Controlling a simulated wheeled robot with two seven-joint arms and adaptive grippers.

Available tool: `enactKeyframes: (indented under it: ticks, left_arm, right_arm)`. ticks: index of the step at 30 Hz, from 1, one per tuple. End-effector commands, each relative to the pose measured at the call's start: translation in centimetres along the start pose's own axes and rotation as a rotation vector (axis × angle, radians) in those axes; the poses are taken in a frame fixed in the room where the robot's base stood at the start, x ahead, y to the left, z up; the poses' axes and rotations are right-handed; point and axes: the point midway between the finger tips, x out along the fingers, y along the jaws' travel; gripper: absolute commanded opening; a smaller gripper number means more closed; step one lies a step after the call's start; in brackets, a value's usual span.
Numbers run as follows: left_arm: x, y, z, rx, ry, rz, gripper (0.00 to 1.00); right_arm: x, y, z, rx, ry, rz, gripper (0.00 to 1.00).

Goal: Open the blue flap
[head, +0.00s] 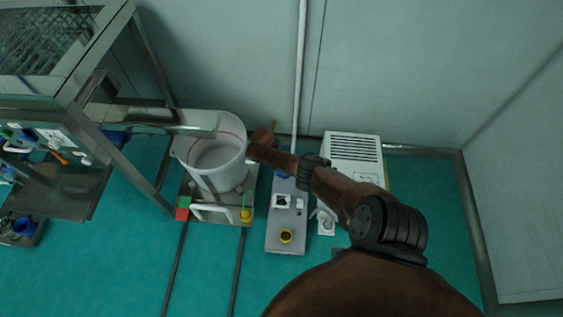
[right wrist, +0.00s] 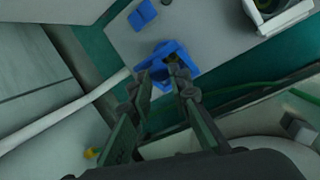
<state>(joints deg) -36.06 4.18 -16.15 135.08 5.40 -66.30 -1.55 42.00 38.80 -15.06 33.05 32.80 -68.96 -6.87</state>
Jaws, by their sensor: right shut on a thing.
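The blue flap (right wrist: 165,50) sits on the pale grey panel in the right wrist view, partly hidden by my fingers. In the head view a bit of blue (head: 280,174) shows just below my right arm. My right gripper (right wrist: 160,72) has its two dark fingertips at the blue part, one on each side of its near edge, shut on it. In the head view the right arm reaches in from the lower right and hides its own fingers. My left gripper is not in view.
A grey panel (head: 287,235) with switches and a yellow-black knob stands by the wall. A white bucket (head: 214,165) on a trolley is to its left. A white vented box (head: 353,147) is to its right. A metal frame (head: 90,60) fills the upper left.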

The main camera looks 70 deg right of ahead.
Motion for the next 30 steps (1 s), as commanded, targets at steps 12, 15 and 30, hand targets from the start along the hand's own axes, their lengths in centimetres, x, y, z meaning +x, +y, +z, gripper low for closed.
enactKeyframes:
  ticks: [12, 15, 30]
  left_arm:
    - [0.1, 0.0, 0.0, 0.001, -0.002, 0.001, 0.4]
    - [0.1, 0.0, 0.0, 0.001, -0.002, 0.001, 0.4]
    - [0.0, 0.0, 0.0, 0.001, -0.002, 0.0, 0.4]
  right_arm:
    - [0.0, -0.2, -0.3, 0.0, 0.011, -0.005, 0.35]
    - [0.0, -0.2, -0.3, 0.0, 0.009, -0.004, 0.35]
    - [-3.8, -0.2, -0.3, -0.003, 0.012, -0.002, 0.35]
